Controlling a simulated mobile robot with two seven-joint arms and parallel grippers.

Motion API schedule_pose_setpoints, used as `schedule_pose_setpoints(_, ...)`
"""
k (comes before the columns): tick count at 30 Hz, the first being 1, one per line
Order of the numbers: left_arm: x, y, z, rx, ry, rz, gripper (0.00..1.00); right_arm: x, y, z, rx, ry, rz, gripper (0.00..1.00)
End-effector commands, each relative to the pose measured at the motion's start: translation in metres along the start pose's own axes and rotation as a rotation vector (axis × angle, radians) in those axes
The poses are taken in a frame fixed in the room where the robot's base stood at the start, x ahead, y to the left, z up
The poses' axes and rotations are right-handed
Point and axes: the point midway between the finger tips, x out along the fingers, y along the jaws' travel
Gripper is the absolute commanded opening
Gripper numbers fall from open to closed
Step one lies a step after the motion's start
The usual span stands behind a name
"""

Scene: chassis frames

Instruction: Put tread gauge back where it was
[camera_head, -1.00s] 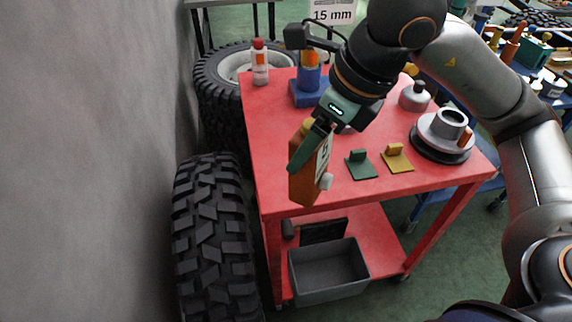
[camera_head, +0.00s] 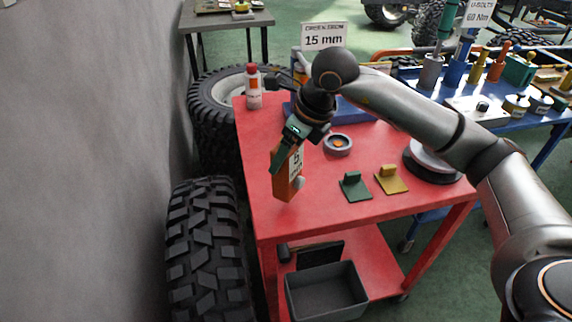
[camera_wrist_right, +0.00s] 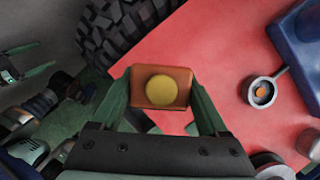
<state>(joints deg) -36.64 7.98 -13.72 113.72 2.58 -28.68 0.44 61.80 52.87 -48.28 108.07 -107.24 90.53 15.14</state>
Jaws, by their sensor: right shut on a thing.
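The tread gauge (camera_head: 288,176), an orange-brown block with a white label and a pale knob, is in my right gripper (camera_head: 287,150). The gripper is shut on it and holds it tilted, near the left front part of the red cart top. I cannot tell whether its bottom touches the cart. In the right wrist view the gauge (camera_wrist_right: 160,87) shows its end with a round yellow disc, between the two green fingers. My left gripper (camera_wrist_right: 38,58) shows at the left edge of the right wrist view, its fingers apart and empty.
A tyre (camera_head: 205,245) stands left of the cart. A grey bin (camera_head: 325,290) sits on the lower shelf.

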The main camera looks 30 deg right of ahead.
Motion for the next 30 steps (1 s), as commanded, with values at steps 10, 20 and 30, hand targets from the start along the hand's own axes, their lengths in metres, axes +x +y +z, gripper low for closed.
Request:
schedule_pose_setpoints(10,0.000,0.001,0.000,0.000,0.000,0.001,1.00,0.037,-0.006,-0.010,0.000,0.000,0.000,0.00)
schedule_pose_setpoints(20,0.002,0.000,0.002,0.000,0.000,0.001,1.00,0.041,-0.006,-0.012,0.000,-0.002,-0.001,0.00)
schedule_pose_setpoints(30,0.001,0.001,0.000,0.000,0.000,0.002,1.00,0.040,-0.005,-0.012,0.000,0.000,-0.001,1.00)
